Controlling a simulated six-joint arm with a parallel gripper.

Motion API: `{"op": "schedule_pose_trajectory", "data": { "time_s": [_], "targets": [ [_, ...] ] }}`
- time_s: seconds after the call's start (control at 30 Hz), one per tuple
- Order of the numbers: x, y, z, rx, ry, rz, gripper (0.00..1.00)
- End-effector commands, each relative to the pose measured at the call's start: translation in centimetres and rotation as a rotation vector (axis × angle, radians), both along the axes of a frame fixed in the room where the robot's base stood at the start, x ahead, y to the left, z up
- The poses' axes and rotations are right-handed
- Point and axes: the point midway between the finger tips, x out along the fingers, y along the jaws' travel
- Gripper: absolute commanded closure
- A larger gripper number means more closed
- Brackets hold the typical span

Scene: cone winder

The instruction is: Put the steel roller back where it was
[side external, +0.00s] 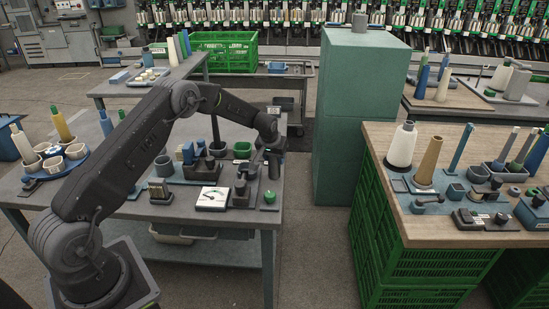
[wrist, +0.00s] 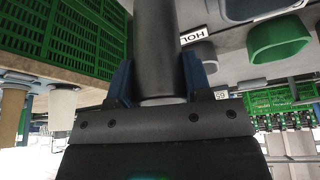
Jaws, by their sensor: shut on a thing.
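My gripper (wrist: 157,75) has its two blue fingers closed on either side of a dark grey cylinder, the steel roller (wrist: 155,35), in the wrist view. The roller runs up and out of the top edge of that view, so its far end is hidden. In the side view my gripper (side external: 272,150) is over the right end of the grey workbench (side external: 225,222). The roller is too small and dark there to tell apart surely from the gripper. Whether its lower end touches anything cannot be seen.
A dial gauge (side external: 212,198), dark blocks and a green knob (side external: 269,197) stand close by on the bench. A green cup (side external: 242,150) is behind. A tall green cabinet (side external: 362,110) and a wooden-topped table (side external: 450,225) stand to the right across a floor gap.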

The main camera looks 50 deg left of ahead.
Motion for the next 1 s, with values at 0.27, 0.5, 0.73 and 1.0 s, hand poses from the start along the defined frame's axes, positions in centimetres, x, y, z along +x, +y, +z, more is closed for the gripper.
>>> {"op": "schedule_pose_trajectory", "data": {
  "time_s": [0.27,0.5,0.73,1.0],
  "targets": [
    [0.11,0.05,-0.29,0.002,-0.006,0.001,0.93],
    [0.04,0.03,-0.69,0.001,-0.003,0.000,0.45],
    [0.03,0.03,-0.68,0.001,-0.003,0.000,0.29],
    [0.01,0.00,-0.04,0.001,-0.004,0.000,0.29]
  ]
}}
